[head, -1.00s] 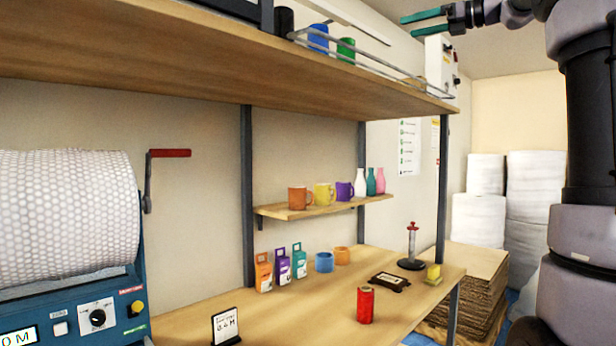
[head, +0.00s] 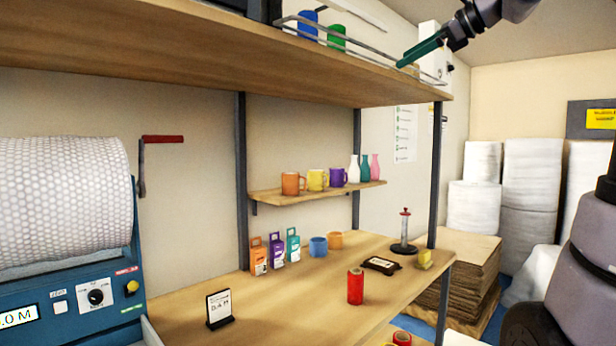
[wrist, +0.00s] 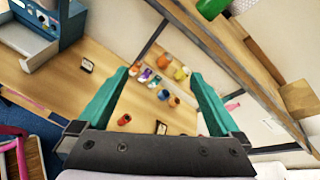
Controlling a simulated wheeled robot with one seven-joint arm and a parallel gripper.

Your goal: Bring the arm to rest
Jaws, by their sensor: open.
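My gripper (head: 420,52) is at the upper right of the head view, in front of the right end of the upper shelf. Its teal fingers point down and to the left, and they overlap each other in this view. In the wrist view my gripper (wrist: 158,95) shows its two teal fingers wide apart with nothing between them. The workbench (wrist: 80,95) lies well below and beyond the fingers. My gripper holds nothing.
The upper shelf (head: 200,60) carries a blue and a green cup behind a wire rail. A small shelf (head: 320,190) holds mugs and vases. The bench (head: 290,310) holds boxes, a red roll (head: 355,286) and a sign. Cardboard (head: 460,270) and white rolls (head: 530,180) stand at right.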

